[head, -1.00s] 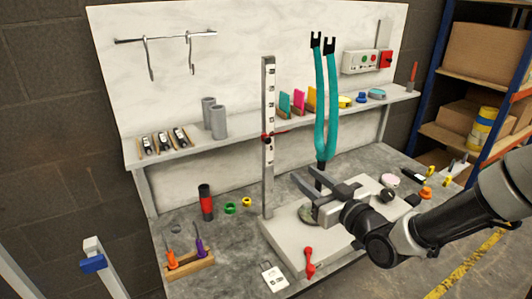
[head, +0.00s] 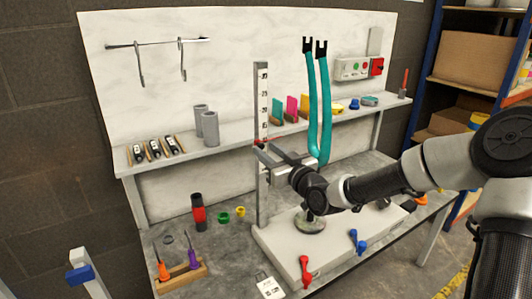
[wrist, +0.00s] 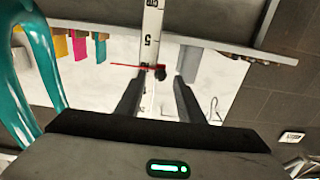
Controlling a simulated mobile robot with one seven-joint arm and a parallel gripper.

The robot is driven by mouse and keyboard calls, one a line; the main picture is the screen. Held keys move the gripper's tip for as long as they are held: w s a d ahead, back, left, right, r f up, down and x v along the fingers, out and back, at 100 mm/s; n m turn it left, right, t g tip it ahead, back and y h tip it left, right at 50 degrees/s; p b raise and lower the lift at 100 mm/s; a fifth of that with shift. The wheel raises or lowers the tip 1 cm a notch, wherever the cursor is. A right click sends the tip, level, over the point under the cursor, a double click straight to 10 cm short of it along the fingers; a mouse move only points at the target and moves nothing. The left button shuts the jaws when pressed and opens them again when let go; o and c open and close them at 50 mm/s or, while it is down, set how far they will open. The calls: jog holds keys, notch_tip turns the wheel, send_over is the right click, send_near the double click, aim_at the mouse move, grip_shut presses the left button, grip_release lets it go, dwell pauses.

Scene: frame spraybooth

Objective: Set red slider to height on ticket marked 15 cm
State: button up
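A tall white scale post (head: 262,95) with black numbers stands on a grey base plate (head: 345,255). My gripper (head: 264,160) is open at the post, at about the slider's height or slightly lower. Its fingers (wrist: 161,82) lie either side of the knob with gaps. A white ticket (head: 270,287) lies by the base; its text is too small to read.
Teal hoses (head: 319,105) hang just right of the post, close to my arm. A shelf (head: 225,138) with coloured plates and grey cylinders runs behind. A red-handled clamp (head: 305,270) stands at the base's front edge.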

jog(key=shift+w+a, duration=0.3)
jog(key=shift+w, duration=0.2)
grip_shut()
notch_tip(320, 180, up, 5)
jog(key=shift+p, duration=1.05)
grip_release()
jog(key=shift+s, duration=0.1)
